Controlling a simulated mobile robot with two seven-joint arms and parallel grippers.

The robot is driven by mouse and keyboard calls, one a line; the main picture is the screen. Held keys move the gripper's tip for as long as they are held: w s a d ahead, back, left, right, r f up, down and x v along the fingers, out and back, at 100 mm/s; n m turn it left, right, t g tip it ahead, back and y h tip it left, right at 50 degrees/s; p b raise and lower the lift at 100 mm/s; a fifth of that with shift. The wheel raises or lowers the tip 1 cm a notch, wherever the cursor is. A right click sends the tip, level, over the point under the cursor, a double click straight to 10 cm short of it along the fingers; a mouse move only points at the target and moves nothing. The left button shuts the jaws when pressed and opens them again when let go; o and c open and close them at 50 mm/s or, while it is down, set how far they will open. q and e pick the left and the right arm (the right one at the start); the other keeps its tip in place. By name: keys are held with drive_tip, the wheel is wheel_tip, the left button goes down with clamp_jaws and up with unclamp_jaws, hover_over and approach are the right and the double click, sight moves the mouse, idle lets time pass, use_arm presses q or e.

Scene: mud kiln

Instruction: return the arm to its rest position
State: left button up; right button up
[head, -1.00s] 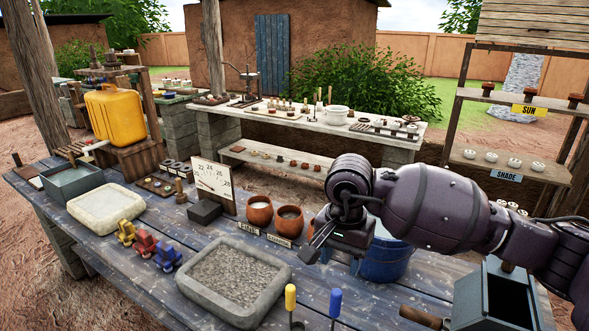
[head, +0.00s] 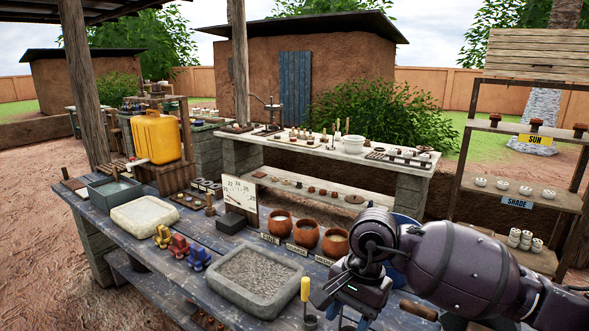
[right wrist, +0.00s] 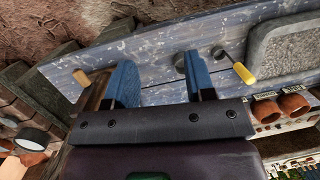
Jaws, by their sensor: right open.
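My right arm (head: 455,262) comes in from the right in the head view, over the front right of the blue plank table (head: 160,262). Its gripper (head: 343,318) points down towards the front edge, with the fingertips partly hidden. In the right wrist view the gripper (right wrist: 160,85) has its two blue fingers apart, with no object visible between them. A yellow-handled tool (head: 305,289) stands just left of the gripper; it also shows in the right wrist view (right wrist: 243,73). My left gripper is not in view.
A stone tray of gravel (head: 252,310) lies left of the gripper. Several clay pots (head: 306,235) stand behind it. A wooden handle (head: 419,310) lies beneath my arm. A blue bucket (head: 402,222) is partly hidden behind the arm. The shelf rack (head: 520,197) stands back right.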

drive_tip(key=s+a+m+g+y, duration=0.1)
drive_tip(key=s+a+m+y, duration=0.7)
drive_tip(key=m+y, duration=0.7)
drive_tip(key=w+d+f+m+t+h, duration=0.25)
drive_tip(key=d+m+t, duration=0.35)
drive_tip(key=m, duration=0.5)
drive_tip(key=w+d+f+m+t+h, duration=0.1)
drive_tip(key=d+f+m+t+h, duration=0.3)
drive_tip(key=m+t, duration=0.6)
drive_tip(key=w+d+f+m+t+h, duration=0.1)
drive_tip(key=d+f+m+t+h, duration=0.35)
drive_tip(key=m, duration=0.85)
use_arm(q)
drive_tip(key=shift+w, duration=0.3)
use_arm(e)
drive_tip(key=s+d+f+m+g+h, duration=0.6)
drive_tip(key=s+d+f+m, duration=0.5)
drive_tip(key=s+f+m, duration=0.2)
wheel_tip(320, 180, down, 2)
drive_tip(key=shift+d+f+m, duration=0.25)
drive_tip(key=shift+d+m, duration=0.15)
drive_tip(key=shift+m, duration=0.3)
